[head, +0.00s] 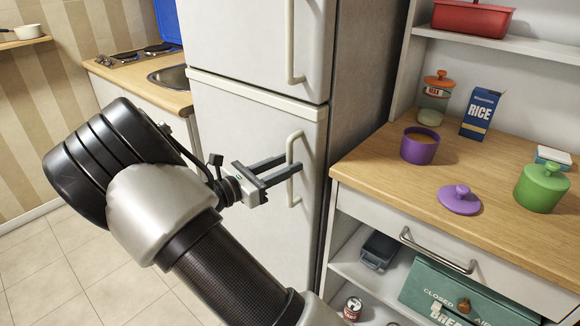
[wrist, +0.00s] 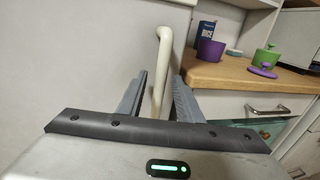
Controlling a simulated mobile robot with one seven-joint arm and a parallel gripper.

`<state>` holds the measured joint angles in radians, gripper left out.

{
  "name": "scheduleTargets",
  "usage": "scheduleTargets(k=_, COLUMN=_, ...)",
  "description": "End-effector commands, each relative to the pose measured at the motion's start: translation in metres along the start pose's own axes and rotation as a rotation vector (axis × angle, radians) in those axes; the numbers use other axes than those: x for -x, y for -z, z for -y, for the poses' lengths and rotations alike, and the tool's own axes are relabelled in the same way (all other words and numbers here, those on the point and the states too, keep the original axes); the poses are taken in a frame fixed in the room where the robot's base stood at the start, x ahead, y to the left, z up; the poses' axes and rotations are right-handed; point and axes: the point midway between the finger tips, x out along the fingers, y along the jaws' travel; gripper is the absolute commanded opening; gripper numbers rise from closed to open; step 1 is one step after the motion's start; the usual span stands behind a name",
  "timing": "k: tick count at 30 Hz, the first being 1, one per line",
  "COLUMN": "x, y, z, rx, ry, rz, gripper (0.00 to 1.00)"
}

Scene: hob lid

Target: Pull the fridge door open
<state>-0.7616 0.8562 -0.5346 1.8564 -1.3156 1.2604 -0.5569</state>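The off-white fridge has an upper door (head: 240,35) and a lower door (head: 235,130), both looking closed. The upper door has a long vertical handle (head: 291,40). The lower door has a cream bar handle (head: 291,190), which also shows in the wrist view (wrist: 163,50). My gripper (head: 292,164) is at the lower handle, with its two fingers apart. In the wrist view the handle stands between the fingers of my gripper (wrist: 158,90), with a gap visible beside it. Whether a finger touches the bar is unclear.
Right of the fridge is a wooden counter (head: 390,180) with a purple pot (head: 419,146), purple lid (head: 460,199), green pot (head: 541,187), rice box (head: 480,113) and jar (head: 435,100). A drawer handle (head: 437,252) juts out below. Tiled floor (head: 40,270) is clear at left.

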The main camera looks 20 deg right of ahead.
Motion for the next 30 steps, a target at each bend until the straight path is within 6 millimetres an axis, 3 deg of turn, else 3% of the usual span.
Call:
scheduleTargets(k=6, x=-0.016, y=0.0, z=0.0, rx=0.0, ry=0.001, rz=0.0, gripper=0.33)
scheduleTargets(k=14, x=-0.017, y=0.0, z=0.0, rx=0.0, ry=0.0, rz=0.0, gripper=0.33)
scheduleTargets(k=20, x=-0.016, y=0.0, z=0.0, rx=0.0, ry=0.0, rz=-0.001, gripper=0.0)
scheduleTargets(k=30, x=-0.014, y=0.0, z=0.0, rx=0.0, ry=0.004, rz=-0.001, gripper=0.0)
